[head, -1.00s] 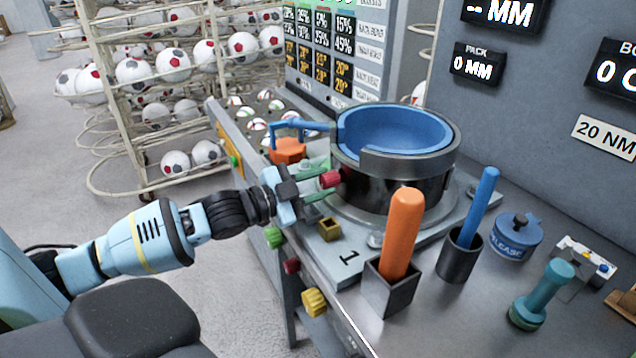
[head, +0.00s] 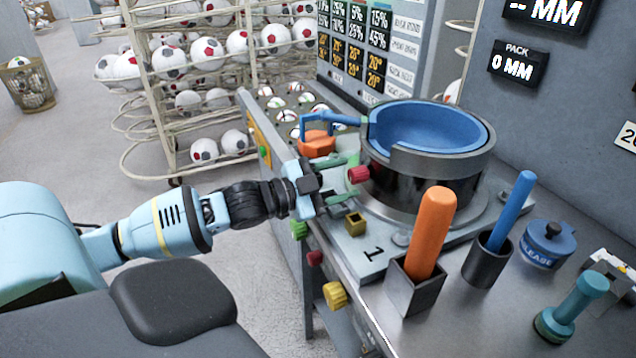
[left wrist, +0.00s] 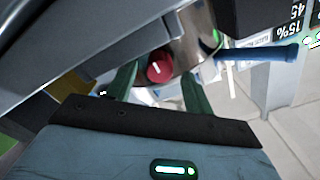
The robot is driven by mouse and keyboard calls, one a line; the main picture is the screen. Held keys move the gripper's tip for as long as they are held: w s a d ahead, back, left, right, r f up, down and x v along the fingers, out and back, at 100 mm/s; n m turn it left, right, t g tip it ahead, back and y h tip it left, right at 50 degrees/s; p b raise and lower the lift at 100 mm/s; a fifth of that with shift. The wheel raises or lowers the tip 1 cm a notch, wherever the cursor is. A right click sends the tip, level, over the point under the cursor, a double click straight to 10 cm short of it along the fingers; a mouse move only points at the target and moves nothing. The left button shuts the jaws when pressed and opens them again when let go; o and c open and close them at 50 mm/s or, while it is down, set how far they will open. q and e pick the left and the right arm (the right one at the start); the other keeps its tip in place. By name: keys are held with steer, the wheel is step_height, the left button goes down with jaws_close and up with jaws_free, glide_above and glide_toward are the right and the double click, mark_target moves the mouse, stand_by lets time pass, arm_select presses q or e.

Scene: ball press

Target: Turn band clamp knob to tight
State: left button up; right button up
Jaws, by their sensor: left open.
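The red band clamp knob (head: 358,174) sticks out from the side of the black band around the blue bowl (head: 412,128). In the left wrist view the knob (left wrist: 160,67) is round, with a white mark on its face. My left gripper (head: 342,179) is open beside the knob. Its two green fingers (left wrist: 158,84) lie on either side of the knob in the wrist view, with gaps visible, so it is not gripped. I cannot tell how deep the fingertips reach past it. My right gripper is not in view.
A blue handle on an orange base (head: 317,146) stands just behind the gripper. An orange rod (head: 432,233) in a square holder and a blue rod (head: 511,212) in a round cup stand in front. Green, red and yellow knobs line the bench's front edge.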

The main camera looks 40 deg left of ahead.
arm_select(q)
steer(key=v, duration=0.6)
steer(key=shift+p, duration=0.3)
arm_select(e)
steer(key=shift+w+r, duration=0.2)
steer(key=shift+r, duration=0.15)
arm_select(q)
steer(key=shift+s, duration=0.1)
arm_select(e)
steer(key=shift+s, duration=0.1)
